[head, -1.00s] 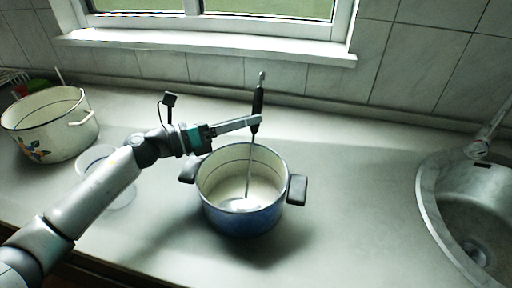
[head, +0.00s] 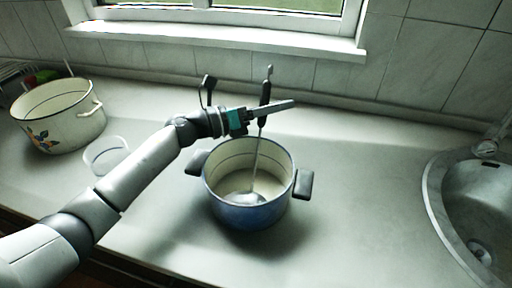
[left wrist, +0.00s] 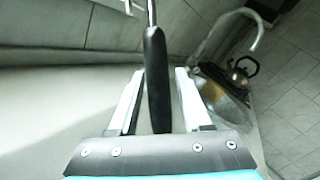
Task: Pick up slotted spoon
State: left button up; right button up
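The slotted spoon (head: 265,92) has a black handle and a thin metal shaft. It leans upright in the blue enamel pot (head: 250,217), its head resting inside. My left gripper (head: 279,107) is above the pot, with its fingers reaching past the handle. In the left wrist view, the black handle (left wrist: 157,85) stands between the two open fingers, with a narrow gap on each side. The holes in the spoon's head are too small to tell. My right gripper is in neither view.
A steel sink (head: 436,190) is at the right. The tiled wall and window sill (head: 220,38) are behind. Counter between blue pot and sink is clear.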

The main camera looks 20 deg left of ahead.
pick_arm(q)
grip_shut()
dwell(0.6)
